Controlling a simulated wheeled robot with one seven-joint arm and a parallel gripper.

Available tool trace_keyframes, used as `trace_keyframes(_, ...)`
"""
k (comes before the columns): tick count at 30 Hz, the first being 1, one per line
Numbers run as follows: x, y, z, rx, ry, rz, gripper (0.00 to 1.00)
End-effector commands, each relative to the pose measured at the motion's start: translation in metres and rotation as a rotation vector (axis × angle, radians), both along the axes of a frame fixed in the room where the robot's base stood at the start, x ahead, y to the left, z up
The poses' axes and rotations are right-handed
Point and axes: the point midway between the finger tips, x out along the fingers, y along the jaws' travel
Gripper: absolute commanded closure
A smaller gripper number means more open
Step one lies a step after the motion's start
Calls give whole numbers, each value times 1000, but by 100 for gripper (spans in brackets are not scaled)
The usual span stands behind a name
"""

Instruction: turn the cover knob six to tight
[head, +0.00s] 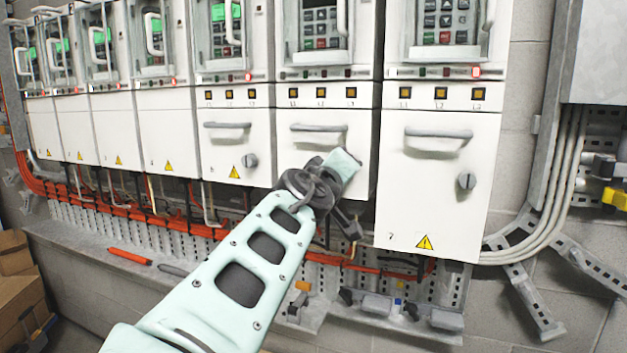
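Cover six (300,158) is the white panel just left of the cover marked 7, with a grey bar handle (318,128) near its top. Its knob does not show; my arm's end covers the lower right part of the panel. My gripper (346,164) is in front of that part, at the end of my pale green arm. Its fingers cannot be made out, so I cannot tell whether it is open or shut, or whether it touches the knob. The cover looks closed.
Cover seven (437,208) on the right has a grey knob (466,181); the cover on the left has another knob (250,160). Orange cables (130,212) run below the covers. A ledge with small parts (375,305) lies lower down. Cardboard boxes (20,290) stand at far left.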

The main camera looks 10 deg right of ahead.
Motion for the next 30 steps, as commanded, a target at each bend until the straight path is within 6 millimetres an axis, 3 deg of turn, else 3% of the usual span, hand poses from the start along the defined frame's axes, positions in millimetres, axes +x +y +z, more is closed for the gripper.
trace_keyframes(18,0,0,1,35,-27,2,96)
trace_keyframes(19,0,0,1,35,-27,2,68)
trace_keyframes(21,0,0,1,34,-26,2,52)
trace_keyframes(30,0,0,1,34,-25,1,52)
